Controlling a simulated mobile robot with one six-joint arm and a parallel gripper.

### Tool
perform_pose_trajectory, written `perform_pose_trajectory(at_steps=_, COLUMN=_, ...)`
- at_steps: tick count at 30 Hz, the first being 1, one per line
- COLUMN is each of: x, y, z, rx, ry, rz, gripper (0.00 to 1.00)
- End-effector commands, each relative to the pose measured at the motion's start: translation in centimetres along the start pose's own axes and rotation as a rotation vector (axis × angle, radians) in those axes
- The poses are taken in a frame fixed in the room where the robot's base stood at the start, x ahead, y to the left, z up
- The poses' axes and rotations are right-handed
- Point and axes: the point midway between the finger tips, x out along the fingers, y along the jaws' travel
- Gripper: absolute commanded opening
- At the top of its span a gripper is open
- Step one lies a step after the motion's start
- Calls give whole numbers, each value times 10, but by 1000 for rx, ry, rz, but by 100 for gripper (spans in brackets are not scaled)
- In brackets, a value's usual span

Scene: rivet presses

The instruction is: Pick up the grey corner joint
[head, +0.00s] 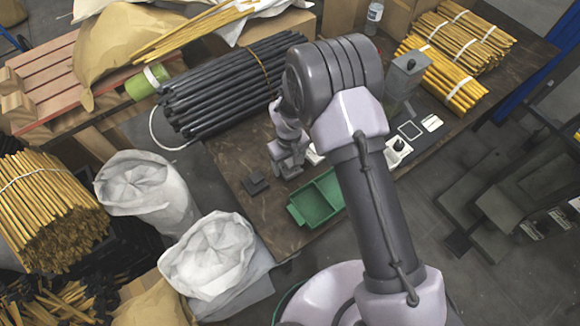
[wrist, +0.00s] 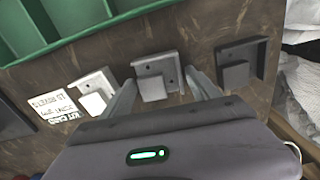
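The grey corner joint (wrist: 157,70) lies on the dark brown bench top (wrist: 215,25), in the middle of the wrist view. My gripper (wrist: 160,80) is open, one finger on each side of this joint in the picture. I see no finger touching it, and cannot tell how far above the bench the fingertips are. In the head view my gripper (head: 287,166) points down over the bench and hides the grey joint. A paler joint (wrist: 95,88) lies to its left in the wrist view, and a darker joint (wrist: 241,62) to its right; the darker one also shows in the head view (head: 255,184).
A green divided tray (head: 315,199) stands close to my gripper. A white kit card (wrist: 55,105) lies beside the paler joint. A bundle of black rods (head: 225,85) is behind, white sacks (head: 210,252) at the left, and a grey press (head: 405,75) at the right.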

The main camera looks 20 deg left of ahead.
Motion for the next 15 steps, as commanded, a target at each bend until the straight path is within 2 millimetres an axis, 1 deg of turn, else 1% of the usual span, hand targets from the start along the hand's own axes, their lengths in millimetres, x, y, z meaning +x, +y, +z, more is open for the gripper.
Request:
perform_pose_trajectory(at_steps=1, x=0, y=0, z=0, rx=0, ry=0, rz=0, gripper=58)
perform_pose_trajectory(at_steps=7, x=0, y=0, z=0, rx=0, ry=0, rz=0, gripper=19)
perform_pose_trajectory(at_steps=13, x=-1, y=0, z=0, rx=0, ry=0, rz=0, gripper=18)
perform_pose_trajectory(at_steps=15, x=-9, y=0, z=0, rx=1, ry=0, rz=0, gripper=18)
